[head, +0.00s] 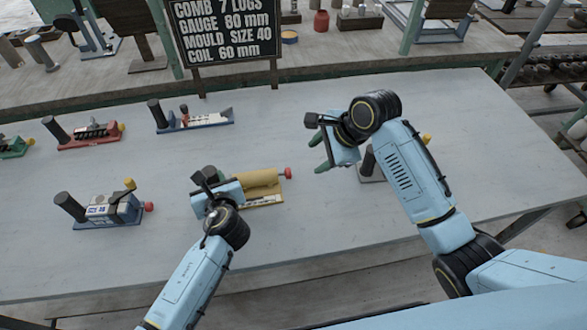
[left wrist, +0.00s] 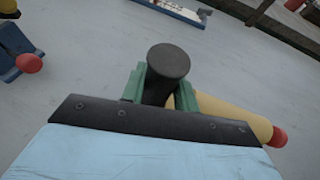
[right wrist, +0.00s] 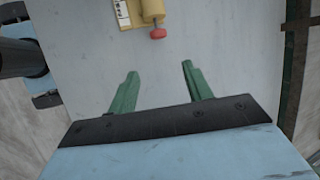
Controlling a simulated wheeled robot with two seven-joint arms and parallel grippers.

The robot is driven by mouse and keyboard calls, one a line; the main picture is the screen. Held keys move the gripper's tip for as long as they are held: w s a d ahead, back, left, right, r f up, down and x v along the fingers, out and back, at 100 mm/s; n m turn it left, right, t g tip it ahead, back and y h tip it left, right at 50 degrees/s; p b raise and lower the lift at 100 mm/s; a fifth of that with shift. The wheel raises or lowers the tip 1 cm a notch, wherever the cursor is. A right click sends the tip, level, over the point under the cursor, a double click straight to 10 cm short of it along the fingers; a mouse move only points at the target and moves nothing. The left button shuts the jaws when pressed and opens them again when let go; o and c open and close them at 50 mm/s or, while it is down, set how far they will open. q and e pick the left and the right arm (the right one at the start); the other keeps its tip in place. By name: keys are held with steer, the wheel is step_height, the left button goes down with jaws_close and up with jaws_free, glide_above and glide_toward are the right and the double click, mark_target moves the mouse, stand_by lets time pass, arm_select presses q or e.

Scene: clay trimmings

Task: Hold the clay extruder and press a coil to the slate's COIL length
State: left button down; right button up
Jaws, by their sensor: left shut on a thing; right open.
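The clay extruder (head: 262,182) has a yellow barrel, a red knob at its right end and a pale marked strip along its front. It lies on the table left of centre. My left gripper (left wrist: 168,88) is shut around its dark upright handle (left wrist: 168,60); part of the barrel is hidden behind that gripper. My right gripper (head: 322,153) is open and empty, above the table to the right of the red knob. In the right wrist view the extruder's red knob (right wrist: 158,33) lies beyond the open fingers. The slate (head: 224,30) reads COIL 60 mm. I see no coil.
A blue device (head: 112,212) with a dark handle and red knob stands at left. Red (head: 90,137), blue (head: 195,120) and green (head: 12,148) devices stand farther back. Another device (head: 372,168) is partly hidden behind my right arm. The table front (head: 130,265) is clear.

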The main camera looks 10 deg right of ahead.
mark_target(288, 173)
steer(key=shift+t, duration=0.5)
steer(key=x, duration=0.3)
steer(key=s+a+x, duration=0.1)
steer(key=x, duration=0.3)
steer(key=a+x, duration=0.1)
steer(key=x, duration=0.3)
steer(key=shift+s, duration=0.1)
jaws_close()
